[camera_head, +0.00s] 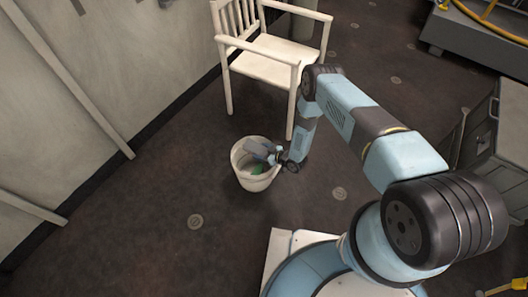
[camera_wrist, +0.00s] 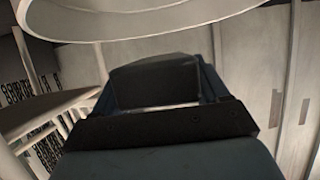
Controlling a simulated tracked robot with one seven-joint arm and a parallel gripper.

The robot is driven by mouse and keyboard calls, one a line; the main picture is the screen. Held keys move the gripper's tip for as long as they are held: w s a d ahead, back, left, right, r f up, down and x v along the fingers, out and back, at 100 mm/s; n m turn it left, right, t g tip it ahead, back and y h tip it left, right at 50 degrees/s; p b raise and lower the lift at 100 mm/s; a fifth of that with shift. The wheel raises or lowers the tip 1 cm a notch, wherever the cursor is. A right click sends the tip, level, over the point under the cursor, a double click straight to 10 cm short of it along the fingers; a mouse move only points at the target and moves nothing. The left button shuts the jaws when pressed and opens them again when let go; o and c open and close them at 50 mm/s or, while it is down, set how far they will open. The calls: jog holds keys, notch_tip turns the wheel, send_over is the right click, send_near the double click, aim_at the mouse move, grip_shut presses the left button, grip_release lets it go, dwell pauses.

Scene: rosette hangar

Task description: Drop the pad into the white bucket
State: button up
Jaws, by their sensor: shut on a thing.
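The white bucket (camera_head: 246,180) stands on the floor below the chair, open at the top. Its pale rim (camera_wrist: 130,33) curves across the top of the wrist view. My gripper (camera_head: 262,150) is over the bucket mouth, tilted. It is shut on the pad, a dark block (camera_wrist: 155,82) between the fingers in the wrist view. A small green patch (camera_head: 257,169) shows inside the bucket just below the gripper. I cannot tell whether it is part of the pad or something else. The gripper partly hides the bucket's inside.
A white chair (camera_head: 272,64) stands just behind the bucket. A pale panelled wall (camera_head: 85,85) is on the left. Grey equipment (camera_head: 500,130) stands at the right. The dark floor left of and in front of the bucket is clear.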

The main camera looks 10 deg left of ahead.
jog(key=o, duration=1)
jog(key=shift+o, duration=0.2)
jog(key=shift+d, duration=0.1)
jog(key=v, duration=1.3)
jog(key=shift+d, duration=0.3)
